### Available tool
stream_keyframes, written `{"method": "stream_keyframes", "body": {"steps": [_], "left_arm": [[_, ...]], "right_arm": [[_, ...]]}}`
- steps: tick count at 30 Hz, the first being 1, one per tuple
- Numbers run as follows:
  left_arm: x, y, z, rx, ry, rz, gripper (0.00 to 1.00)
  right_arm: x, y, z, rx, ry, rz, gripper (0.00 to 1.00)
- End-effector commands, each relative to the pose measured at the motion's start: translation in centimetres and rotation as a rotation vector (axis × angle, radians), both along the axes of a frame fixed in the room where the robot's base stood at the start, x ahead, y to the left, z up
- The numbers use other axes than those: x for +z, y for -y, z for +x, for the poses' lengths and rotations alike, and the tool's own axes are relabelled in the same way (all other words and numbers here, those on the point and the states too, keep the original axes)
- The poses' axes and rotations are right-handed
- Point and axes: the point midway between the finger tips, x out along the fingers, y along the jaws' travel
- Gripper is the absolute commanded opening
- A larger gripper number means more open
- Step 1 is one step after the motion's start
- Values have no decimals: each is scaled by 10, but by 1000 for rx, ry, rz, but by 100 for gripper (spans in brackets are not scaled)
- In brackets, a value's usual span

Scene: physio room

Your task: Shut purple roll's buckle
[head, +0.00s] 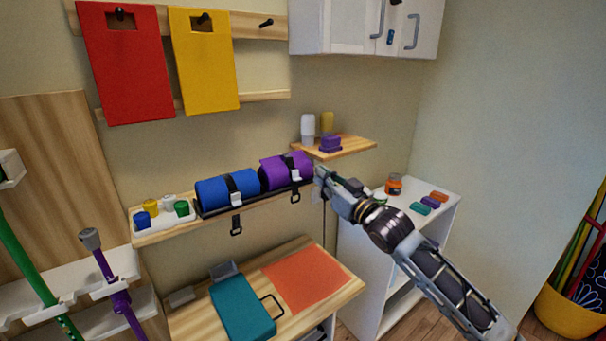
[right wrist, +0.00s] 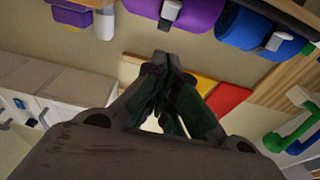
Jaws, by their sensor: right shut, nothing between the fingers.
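The purple roll (head: 285,170) lies in the right part of a dark cradle on the wooden wall shelf. A dark strap crosses it, with a pale buckle piece (head: 296,175) at its front. A black loop (head: 295,195) hangs below, apart from that piece. In the right wrist view the purple roll (right wrist: 190,14) and pale buckle piece (right wrist: 170,11) show at the top edge. My right gripper (head: 320,174) is shut and empty, just right of the purple roll's end; its closed tips (right wrist: 165,57) point towards the roll. My left gripper is out of view.
A blue roll (head: 227,188) with a similar strap and hanging loop (head: 236,226) lies left of it. A small shelf (head: 346,147) with a bottle and purple block is above right. A teal case (head: 243,305) lies on the lower table.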

Motion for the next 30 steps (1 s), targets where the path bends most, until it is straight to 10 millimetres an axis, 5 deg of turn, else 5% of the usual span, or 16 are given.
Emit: {"method": "stream_keyframes", "body": {"steps": [14,30], "left_arm": [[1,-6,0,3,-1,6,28],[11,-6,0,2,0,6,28]], "right_arm": [[0,-2,4,-2,0,0,0],[9,-28,39,-1,0,-1,0]]}}
